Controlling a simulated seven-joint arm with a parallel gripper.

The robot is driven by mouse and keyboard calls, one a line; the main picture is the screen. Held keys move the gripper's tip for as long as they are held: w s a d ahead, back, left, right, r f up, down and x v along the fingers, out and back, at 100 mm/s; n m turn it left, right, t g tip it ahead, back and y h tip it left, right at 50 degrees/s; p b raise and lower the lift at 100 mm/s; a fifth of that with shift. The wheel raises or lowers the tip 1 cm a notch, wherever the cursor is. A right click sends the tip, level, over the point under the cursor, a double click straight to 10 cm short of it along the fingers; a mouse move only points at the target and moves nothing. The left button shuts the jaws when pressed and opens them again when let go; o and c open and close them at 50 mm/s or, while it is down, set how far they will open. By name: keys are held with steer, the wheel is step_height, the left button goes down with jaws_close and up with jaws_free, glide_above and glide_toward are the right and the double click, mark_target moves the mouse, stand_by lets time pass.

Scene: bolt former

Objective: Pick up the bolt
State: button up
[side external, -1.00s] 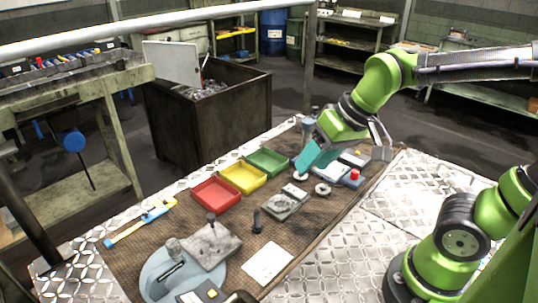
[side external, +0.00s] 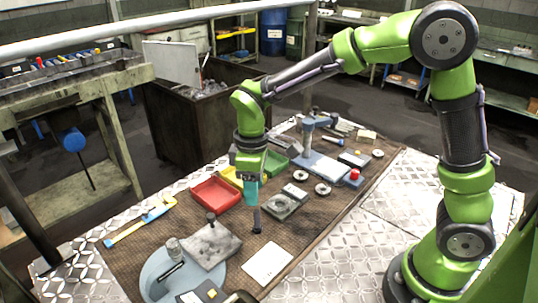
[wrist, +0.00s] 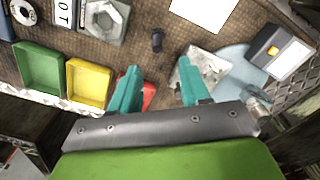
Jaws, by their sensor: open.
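The bolt (side external: 257,221) is dark and stands upright on the brown mat, right of a grey block. It also shows in the wrist view (wrist: 157,40), seen from above, beyond the teal fingertips. My gripper (side external: 250,203) is open and points down just above the bolt in the side view. In the wrist view my gripper (wrist: 158,72) has its two teal fingers apart with nothing between them, and the bolt lies ahead of the gap.
The red tray (side external: 216,192), yellow tray (wrist: 88,82) and green tray (wrist: 38,70) sit behind my gripper. The grey block (side external: 208,246) is left of the bolt, a white card (side external: 268,263) in front, and a grey fixture (side external: 286,206) to the right.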

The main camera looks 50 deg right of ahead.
mark_target(257, 211)
step_height(257, 211, down, 6)
steer(key=shift+r, duration=0.1)
steer(key=f, duration=0.5)
steer(key=shift+d+f, duration=0.15)
steer(key=shift+d, duration=0.15)
jaws_close()
